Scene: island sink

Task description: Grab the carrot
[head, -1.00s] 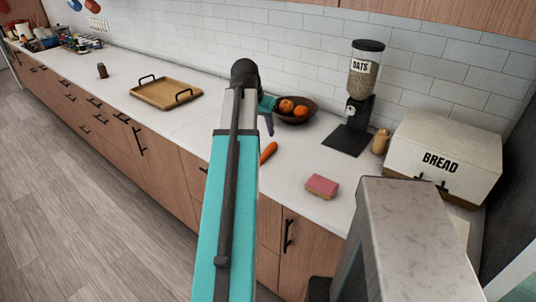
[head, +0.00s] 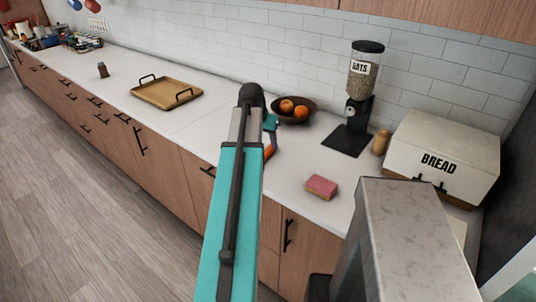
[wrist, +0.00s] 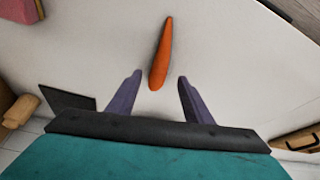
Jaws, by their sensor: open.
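The orange carrot (wrist: 161,55) lies on the white counter in the wrist view, with its thick end toward my gripper. My gripper (wrist: 156,78) is open, with its two purple fingers apart. The thick end of the carrot is at about the level of the fingertips, centred in the gap between them and touching neither. In the head view only a small part of the carrot (head: 268,152) shows beside my arm; the rest is hidden. The height of the fingers above the counter is hard to tell.
A pink sponge (head: 321,187) lies to the right on the counter. Behind stand a fruit bowl (head: 293,112), an oats dispenser (head: 362,85) and a bread box (head: 440,155). A wooden tray (head: 166,94) lies to the left. The counter around the carrot is clear.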

